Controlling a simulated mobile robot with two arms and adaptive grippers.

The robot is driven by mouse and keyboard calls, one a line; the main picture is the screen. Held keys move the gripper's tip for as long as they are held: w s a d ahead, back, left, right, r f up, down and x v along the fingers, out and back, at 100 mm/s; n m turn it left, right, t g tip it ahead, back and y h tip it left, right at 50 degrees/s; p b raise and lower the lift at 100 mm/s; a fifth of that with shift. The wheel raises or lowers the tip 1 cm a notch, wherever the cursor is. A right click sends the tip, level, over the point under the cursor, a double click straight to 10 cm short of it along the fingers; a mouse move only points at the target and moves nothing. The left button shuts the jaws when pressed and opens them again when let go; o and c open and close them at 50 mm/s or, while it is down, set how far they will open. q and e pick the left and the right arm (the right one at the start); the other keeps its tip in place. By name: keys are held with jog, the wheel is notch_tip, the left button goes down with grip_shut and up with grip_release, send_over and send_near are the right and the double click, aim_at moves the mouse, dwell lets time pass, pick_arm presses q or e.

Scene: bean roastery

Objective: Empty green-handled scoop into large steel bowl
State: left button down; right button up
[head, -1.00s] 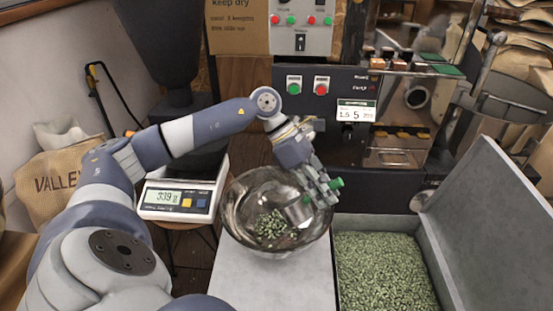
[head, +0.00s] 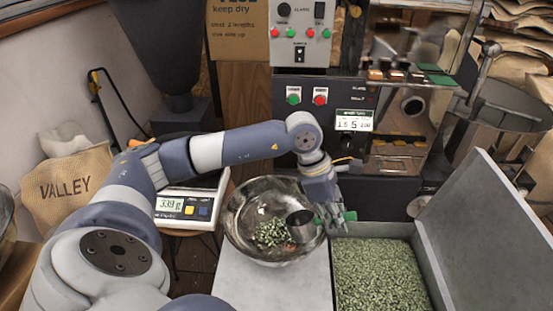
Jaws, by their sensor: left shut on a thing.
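The large steel bowl (head: 238,236) stands on the grey table, with a small heap of green beans (head: 270,234) in its bottom. My left gripper (head: 334,216) is at the bowl's right rim, shut on the green-handled scoop (head: 301,224). Green parts of the handle show at the fingers. The scoop's steel cup is over the right part of the bowl, and its inside looks dark. I cannot tell whether beans are in it. My right gripper is not in view.
A grey bin of green beans (head: 378,275) with a raised lid (head: 485,225) is at the right. A scale (head: 190,207) stands left of the bowl. The roaster's control panel (head: 325,105) rises behind. The table (head: 275,285) is bare in front of the bowl.

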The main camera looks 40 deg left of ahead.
pick_arm(q)
jog(key=d+f+y, duration=0.2)
jog(key=d+y, duration=0.3)
jog(key=shift+s+d+f+t, duration=0.2)
jog(key=shift+s+d+t, duration=0.05)
jog(key=shift+t, duration=0.05)
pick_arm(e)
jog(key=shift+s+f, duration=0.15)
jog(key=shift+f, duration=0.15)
pick_arm(q)
jog(key=shift+m, duration=0.3)
